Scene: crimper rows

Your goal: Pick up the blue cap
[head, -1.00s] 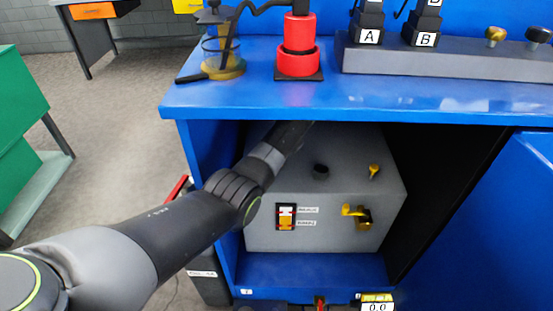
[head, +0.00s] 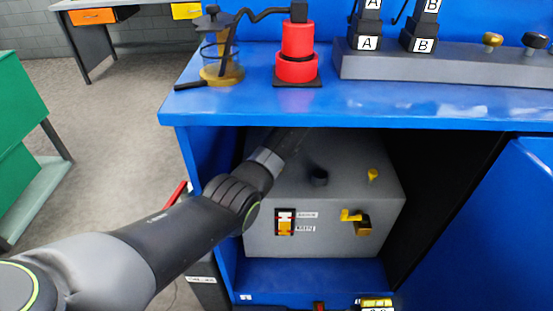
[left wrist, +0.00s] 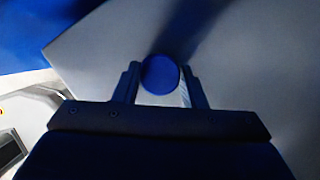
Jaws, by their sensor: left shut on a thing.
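The blue cap (left wrist: 160,71) shows in the left wrist view as a round dark-blue disc between the two fingers. My left gripper (left wrist: 161,82) is shut on it, with one finger at each side. In the head view my left arm reaches into the cabinet under the blue tabletop, beside the grey box (head: 325,235). The tabletop edge hides the left gripper and the cap there. Whether the cap still touches the grey surface behind it cannot be told. My right gripper is not in view.
The blue tabletop (head: 420,108) overhangs the cabinet closely above my arm. The box carries a black knob (head: 318,177), a yellow knob (head: 372,175), a yellow valve (head: 356,221) and a switch (head: 284,223). A glass vessel (head: 219,60) and red cylinder (head: 297,54) stand above.

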